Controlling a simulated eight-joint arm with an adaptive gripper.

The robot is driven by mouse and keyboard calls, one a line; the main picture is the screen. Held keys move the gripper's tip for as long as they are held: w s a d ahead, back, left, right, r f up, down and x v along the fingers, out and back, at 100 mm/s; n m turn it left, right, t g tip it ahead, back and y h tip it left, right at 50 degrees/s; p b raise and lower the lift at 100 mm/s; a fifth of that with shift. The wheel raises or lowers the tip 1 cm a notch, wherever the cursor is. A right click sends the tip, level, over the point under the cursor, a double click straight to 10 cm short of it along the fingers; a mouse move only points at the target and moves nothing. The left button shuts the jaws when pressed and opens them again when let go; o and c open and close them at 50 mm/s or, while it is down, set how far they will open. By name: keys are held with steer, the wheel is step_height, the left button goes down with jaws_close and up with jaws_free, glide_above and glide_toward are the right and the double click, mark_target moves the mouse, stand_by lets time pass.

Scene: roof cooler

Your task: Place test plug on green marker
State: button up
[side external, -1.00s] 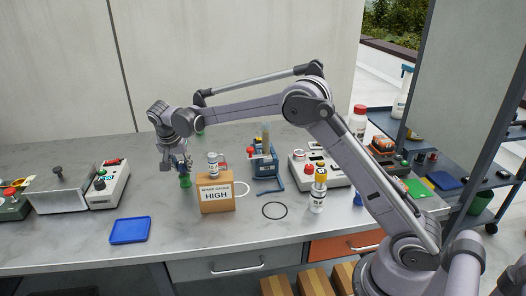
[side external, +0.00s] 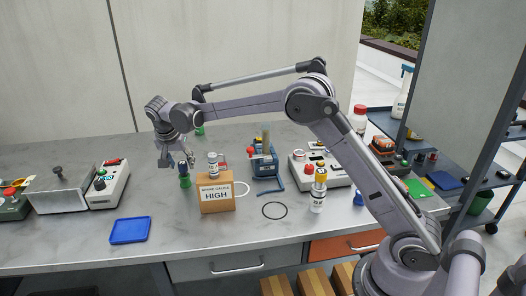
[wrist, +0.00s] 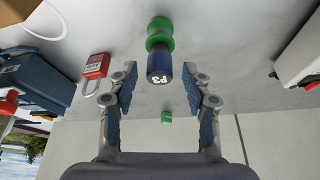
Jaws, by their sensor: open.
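A plug-like piece (side external: 185,182), with a dark blue top over a green lower part, stands upright on the bench left of the cardboard box. A small green block (side external: 200,131) stands farther back and also shows in the wrist view (wrist: 167,117). A flat green square (side external: 414,187) lies at the far right. I cannot tell which green thing is the marker.
The cardboard box (side external: 217,194) marked "HIGH" stands close on the right, with a small canister (side external: 213,164) on top. A red padlock (wrist: 95,66) lies near. A blue tray (side external: 130,230) lies front left. An instrument box (side external: 108,184) stands left. Bench front left is mostly clear.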

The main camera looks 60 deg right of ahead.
steer(key=v, duration=1)
steer(key=s+d+r+n+t+y, duration=0.1)
steer(key=s+r+n, duration=0.25)
steer(key=s, duration=0.45)
steer(key=s+f+n+t+y, duration=0.1)
steer(key=s+f+n, duration=0.2)
steer(key=s, duration=0.9)
steer(key=s+d+f+n+t+y, duration=0.1)
steer(key=s+f+n, duration=0.3)
steer(key=s, duration=0.8)
steer(key=shift+f+n+t+y, duration=0.2)
steer(key=shift+n+t+y, duration=0.2)
steer(key=shift+t, duration=0.4)
